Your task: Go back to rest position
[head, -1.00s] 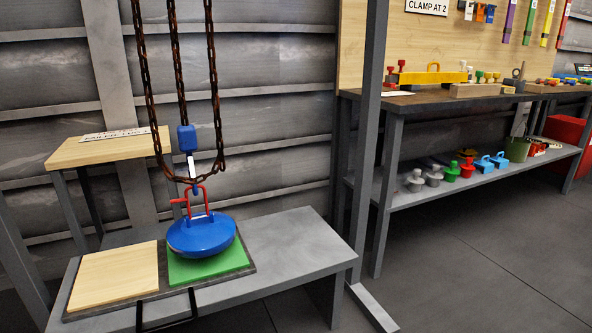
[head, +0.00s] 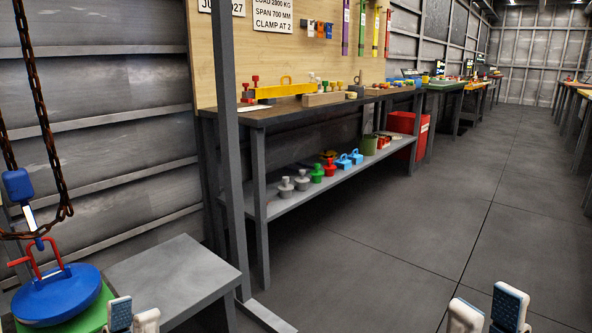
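My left gripper (head: 133,314) shows at the bottom left of the head view, with only its fingertips in frame. Its two fingers, with blue-grey pads and white shells, stand apart with nothing between them. My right gripper (head: 488,312) shows at the bottom right, its fingertips also apart and empty. The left fingertips are in front of the grey low bench (head: 172,272); the right ones are over the open floor. The rest of both arms is out of frame.
A blue round weight (head: 58,297) with a red shackle sits on a green pad at left, beneath rusty chains (head: 45,125). A grey post (head: 230,150) stands before the workbench (head: 262,116), whose lower shelf (head: 290,205) holds several coloured weights. The floor (head: 400,240) at right is clear.

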